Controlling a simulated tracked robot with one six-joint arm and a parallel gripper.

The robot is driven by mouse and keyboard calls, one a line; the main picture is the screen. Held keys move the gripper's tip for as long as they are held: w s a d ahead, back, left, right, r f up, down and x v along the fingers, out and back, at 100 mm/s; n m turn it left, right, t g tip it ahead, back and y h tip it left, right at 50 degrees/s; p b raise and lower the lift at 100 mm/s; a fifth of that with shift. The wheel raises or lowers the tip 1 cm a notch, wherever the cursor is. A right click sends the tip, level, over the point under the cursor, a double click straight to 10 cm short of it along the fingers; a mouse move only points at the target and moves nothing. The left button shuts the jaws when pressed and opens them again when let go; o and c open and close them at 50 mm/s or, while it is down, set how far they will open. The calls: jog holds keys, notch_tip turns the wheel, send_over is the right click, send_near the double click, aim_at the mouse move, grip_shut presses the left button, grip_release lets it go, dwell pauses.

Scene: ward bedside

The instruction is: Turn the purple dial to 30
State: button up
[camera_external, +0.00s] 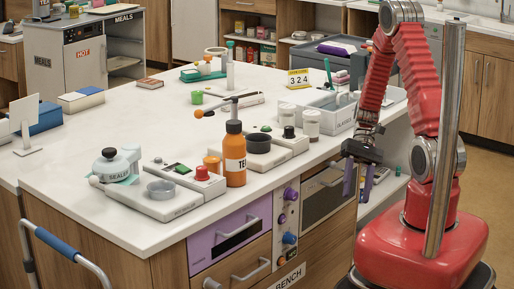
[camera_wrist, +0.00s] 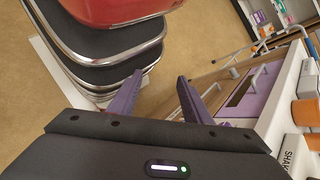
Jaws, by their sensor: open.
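A purple dial (camera_external: 290,193) is at the top of a narrow upright control panel on the front of the bench, in the external view. A smaller purplish knob (camera_external: 281,218) and a blue knob (camera_external: 289,238) are below it. The dial's setting is too small to read. My gripper (camera_external: 357,188) hangs to the right of the panel, in front of the bench side, fingers pointing down. Its two purple fingers are apart and empty. They also show in the wrist view (camera_wrist: 160,78), spread over the floor. I cannot make out the dial there.
A purple drawer front (camera_external: 229,232) with a handle is left of the panel, and a dark oven-like door (camera_external: 328,190) is right of it. An orange bottle (camera_external: 235,160), a grey tray (camera_external: 335,112) and several devices stand on the white bench top (camera_external: 130,215).

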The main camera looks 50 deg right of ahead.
notch_tip(320, 180, down, 6)
jog(key=a+m+t+y, duration=0.1)
jog(key=t+y, duration=0.1)
jog(key=y, duration=0.3)
jog(key=n+t+y, duration=0.1)
jog(key=t+y, duration=0.5)
jog(key=t, duration=0.4)
send_near(295, 201)
jog(key=s+d, duration=0.1)
jog(key=d, duration=0.3)
jog(key=shift+s+r+n, duration=0.1)
jog(key=shift+r+n, duration=0.1)
jog(key=shift+n, duration=0.5)
jog(key=x, duration=1.3)
jog(key=shift+a, duration=0.35)
jog(key=shift+c, duration=0.2)
